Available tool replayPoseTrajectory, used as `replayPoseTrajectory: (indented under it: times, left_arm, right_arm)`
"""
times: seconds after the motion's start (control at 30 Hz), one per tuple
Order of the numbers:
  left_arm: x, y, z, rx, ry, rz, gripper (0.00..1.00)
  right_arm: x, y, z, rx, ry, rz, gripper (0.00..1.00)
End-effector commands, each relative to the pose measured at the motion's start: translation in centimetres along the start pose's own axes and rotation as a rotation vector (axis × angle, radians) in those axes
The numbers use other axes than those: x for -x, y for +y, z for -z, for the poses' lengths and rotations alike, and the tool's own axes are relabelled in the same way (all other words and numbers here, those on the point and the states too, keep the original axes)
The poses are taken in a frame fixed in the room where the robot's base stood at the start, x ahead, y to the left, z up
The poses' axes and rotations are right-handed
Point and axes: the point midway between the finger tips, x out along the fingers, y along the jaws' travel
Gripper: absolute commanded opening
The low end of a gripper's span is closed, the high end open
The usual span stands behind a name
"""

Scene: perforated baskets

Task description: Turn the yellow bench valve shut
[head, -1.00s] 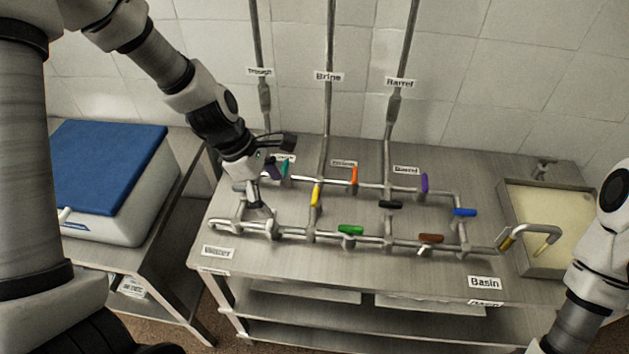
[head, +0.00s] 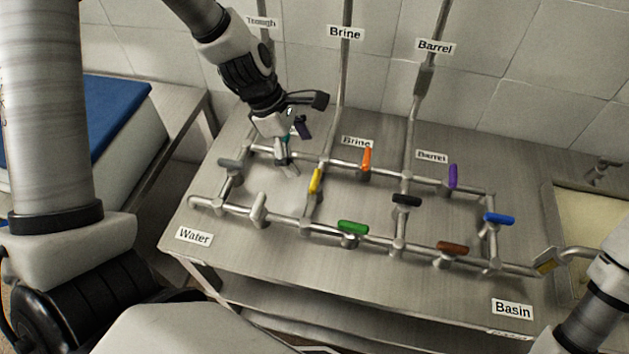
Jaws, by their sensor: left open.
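The yellow valve (head: 315,181) sits on a short cross pipe at the left-middle of the bench pipework. Its handle lies roughly along that pipe. My left gripper (head: 289,160) is open and empty, up and to the left of the yellow handle and apart from it. It is close to the teal valve (head: 291,136) on the rear pipe and partly hides it. My right gripper is out of view; only part of my right arm shows at the lower right.
Near yellow are the orange valve (head: 366,159), green valve (head: 352,227), white valve (head: 258,210) and grey valve (head: 231,164). Black (head: 407,200), purple (head: 453,177), brown (head: 452,248) and blue (head: 498,219) valves are farther right. A basin (head: 555,225) stands at the right.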

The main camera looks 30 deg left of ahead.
Motion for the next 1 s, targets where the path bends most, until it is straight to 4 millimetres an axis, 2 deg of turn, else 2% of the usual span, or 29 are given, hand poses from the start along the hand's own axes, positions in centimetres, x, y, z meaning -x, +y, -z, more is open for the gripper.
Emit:
replayPoseTrajectory:
  times: [0.13, 0.4, 0.53, 0.77, 0.87, 0.93, 1.0]
  left_arm:
    - [-1.8, 0.0, 0.2, 0.001, 0.001, 0.002, 0.92]
    - [-7.0, 0.0, 0.3, -0.001, 0.003, 0.002, 0.92]
    - [-7.8, 0.0, 0.1, 0.0, 0.002, 0.0, 0.92]
    - [-7.7, 0.0, 0.0, 0.0, 0.001, 0.0, 0.92]
    - [-7.7, 0.0, 0.0, 0.0, 0.001, 0.0, 0.6]
    - [-7.7, 0.0, 0.0, 0.0, 0.001, 0.0, 0.35]
    - [-7.7, 0.0, 0.0, 0.0, 0.001, 0.0, 0.32]
  right_arm:
    - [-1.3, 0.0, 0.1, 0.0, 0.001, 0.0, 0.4]
    - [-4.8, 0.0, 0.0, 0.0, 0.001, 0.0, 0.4]
    - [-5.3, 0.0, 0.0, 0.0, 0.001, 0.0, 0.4]
    - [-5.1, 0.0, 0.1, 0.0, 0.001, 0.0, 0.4]
    - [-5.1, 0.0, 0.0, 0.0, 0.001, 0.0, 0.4]
    - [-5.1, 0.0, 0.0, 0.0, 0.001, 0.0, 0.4]
    - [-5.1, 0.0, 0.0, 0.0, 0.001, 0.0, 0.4]
